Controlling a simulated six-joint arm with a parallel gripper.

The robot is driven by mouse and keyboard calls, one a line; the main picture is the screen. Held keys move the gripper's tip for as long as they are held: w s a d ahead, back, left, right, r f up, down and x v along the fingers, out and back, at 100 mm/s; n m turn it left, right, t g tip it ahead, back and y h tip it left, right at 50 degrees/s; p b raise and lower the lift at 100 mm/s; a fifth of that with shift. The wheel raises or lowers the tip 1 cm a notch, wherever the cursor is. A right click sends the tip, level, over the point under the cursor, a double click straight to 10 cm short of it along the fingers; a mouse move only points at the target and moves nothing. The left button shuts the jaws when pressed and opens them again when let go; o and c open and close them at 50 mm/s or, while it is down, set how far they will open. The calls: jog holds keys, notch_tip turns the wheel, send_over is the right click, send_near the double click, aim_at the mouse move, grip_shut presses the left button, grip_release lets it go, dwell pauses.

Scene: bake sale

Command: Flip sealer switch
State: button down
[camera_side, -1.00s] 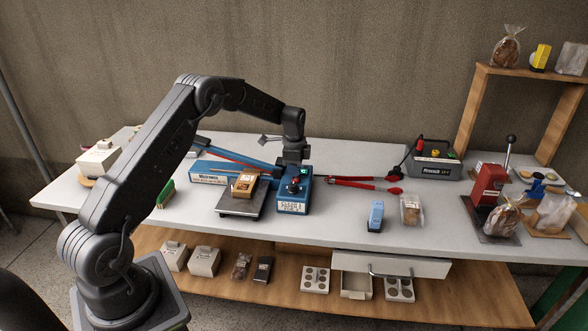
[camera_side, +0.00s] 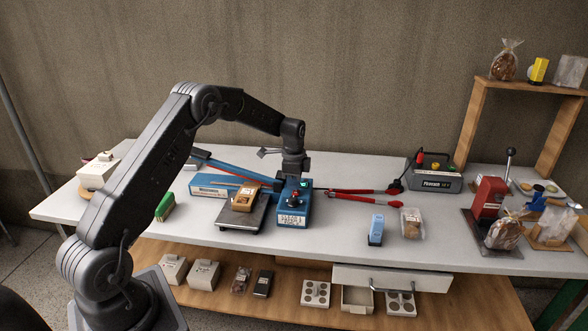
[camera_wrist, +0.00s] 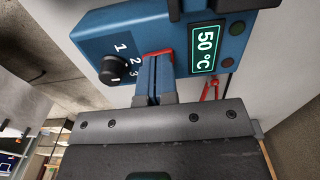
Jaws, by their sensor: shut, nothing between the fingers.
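The blue sealer control box (camera_side: 292,216) stands on the white table near the middle. The wrist view shows its panel (camera_wrist: 200,18) close up, with a black knob (camera_wrist: 112,70) marked 1, 2, 3 and a green 50 °C display (camera_wrist: 206,48). A red switch part (camera_wrist: 157,53) shows at the fingertips, mostly hidden behind them. My gripper (camera_side: 294,180) points down over the box; in the wrist view its fingers (camera_wrist: 153,66) are shut together and empty. They are at the switch, but I cannot tell whether they touch it.
A scale (camera_side: 240,219) bearing a brown package (camera_side: 246,200) stands just left of the box. A red-handled tool (camera_side: 365,195) lies to its right, with a blue upright item (camera_side: 376,230) nearer the front edge. A blue-and-red long bar (camera_side: 235,168) extends behind the scale.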

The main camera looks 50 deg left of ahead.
notch_tip(320, 180, up, 13)
jog(key=w+a, duration=0.1)
jog(key=shift+w+a+r, duration=0.2)
jog(key=shift+w+a, duration=0.1)
jog(key=shift+a, duration=0.05)
